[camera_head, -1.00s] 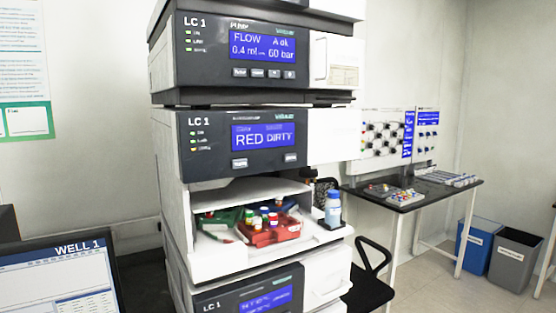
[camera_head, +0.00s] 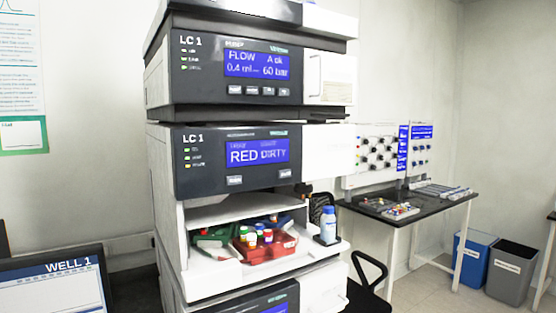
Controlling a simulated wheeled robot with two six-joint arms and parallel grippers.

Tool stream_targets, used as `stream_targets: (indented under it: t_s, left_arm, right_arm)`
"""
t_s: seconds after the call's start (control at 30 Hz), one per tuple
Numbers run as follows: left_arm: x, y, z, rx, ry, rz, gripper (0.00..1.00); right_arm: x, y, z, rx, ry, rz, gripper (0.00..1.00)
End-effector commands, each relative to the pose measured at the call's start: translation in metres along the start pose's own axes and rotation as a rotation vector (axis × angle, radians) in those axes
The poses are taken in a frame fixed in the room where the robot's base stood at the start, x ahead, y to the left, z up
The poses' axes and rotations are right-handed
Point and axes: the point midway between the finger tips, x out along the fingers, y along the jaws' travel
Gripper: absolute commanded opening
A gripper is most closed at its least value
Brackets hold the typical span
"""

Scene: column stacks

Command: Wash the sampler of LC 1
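The LC 1 stack stands at the centre. Its sampler module (camera_head: 205,170) has a dark front panel labelled LC 1, with a blue display (camera_head: 257,152) reading "RED DIRTY" and two buttons below it. Under the panel the sampler bay is open. It holds a red tray (camera_head: 283,248) with several capped vials and a green tray (camera_head: 208,236) to its left. A blue-white bottle (camera_head: 328,226) stands at the right of the bay. The pump module (camera_head: 204,75) above reads "FLOW 0.4 ml, A ok, 60 bar". Neither gripper is in view.
A monitor (camera_head: 50,292) marked WELL 1 is at lower left. A dark-topped bench (camera_head: 435,205) with small parts stands at right, below wall panels. A blue bin (camera_head: 470,257) and a grey bin (camera_head: 512,272) stand on the floor. A dark chair (camera_head: 370,285) is beside the stack.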

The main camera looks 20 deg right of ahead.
Motion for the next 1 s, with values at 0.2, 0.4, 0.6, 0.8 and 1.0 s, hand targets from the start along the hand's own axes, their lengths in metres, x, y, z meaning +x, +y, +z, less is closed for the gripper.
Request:
stream_targets:
  t_s: [0.2,0.4,0.6,0.8,1.0]
  left_arm:
    - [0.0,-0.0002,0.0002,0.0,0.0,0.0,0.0]
    - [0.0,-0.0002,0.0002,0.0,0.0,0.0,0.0]
    - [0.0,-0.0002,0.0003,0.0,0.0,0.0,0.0]
    - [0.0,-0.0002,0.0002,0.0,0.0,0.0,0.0]
    - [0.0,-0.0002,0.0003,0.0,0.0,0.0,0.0]
  right_arm:
    - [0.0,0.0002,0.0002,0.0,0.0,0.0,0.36]
    - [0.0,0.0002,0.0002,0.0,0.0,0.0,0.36]
    - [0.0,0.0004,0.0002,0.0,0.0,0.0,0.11]
    - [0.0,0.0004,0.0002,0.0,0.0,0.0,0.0]
    - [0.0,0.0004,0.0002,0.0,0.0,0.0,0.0]
